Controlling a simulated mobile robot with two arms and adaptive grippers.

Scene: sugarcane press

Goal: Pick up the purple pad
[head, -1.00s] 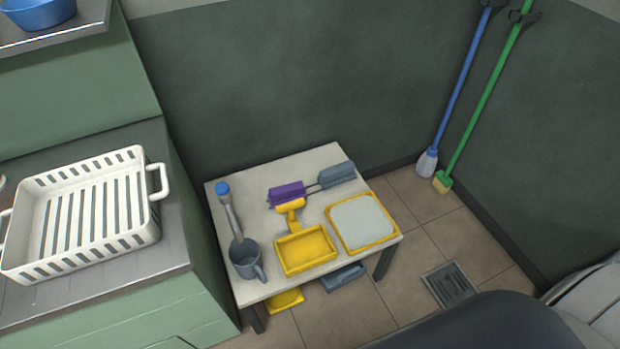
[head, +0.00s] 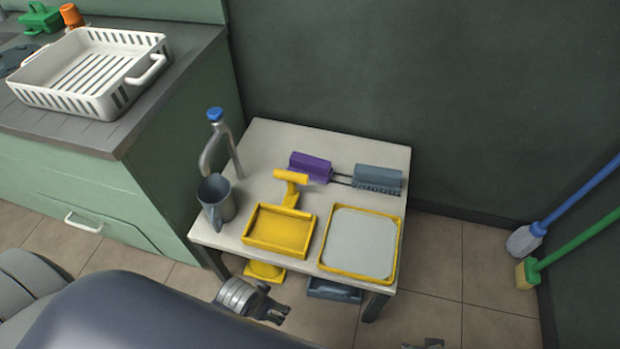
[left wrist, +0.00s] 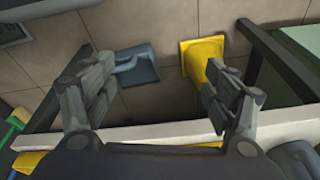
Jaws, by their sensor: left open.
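The purple pad (head: 310,167) is a small block lying toward the back of the low white table (head: 268,140). A thin dark double rod links it to a grey block (head: 377,180) on its right. A yellow T-shaped handle (head: 291,180) stands just in front of it. My left gripper (head: 268,304) is low in front of the table, apart from the pad. In the left wrist view its two fingers (left wrist: 160,100) are spread with nothing between them. The pad does not show in that view.
On the table are a grey mug (head: 217,200) with a blue-capped metal tool (head: 222,140), a yellow tray (head: 279,231) and a yellow-rimmed grey tray (head: 361,243). A yellow item (head: 264,271) and a grey item (head: 334,290) are under it. A green counter (head: 130,185) stands left.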

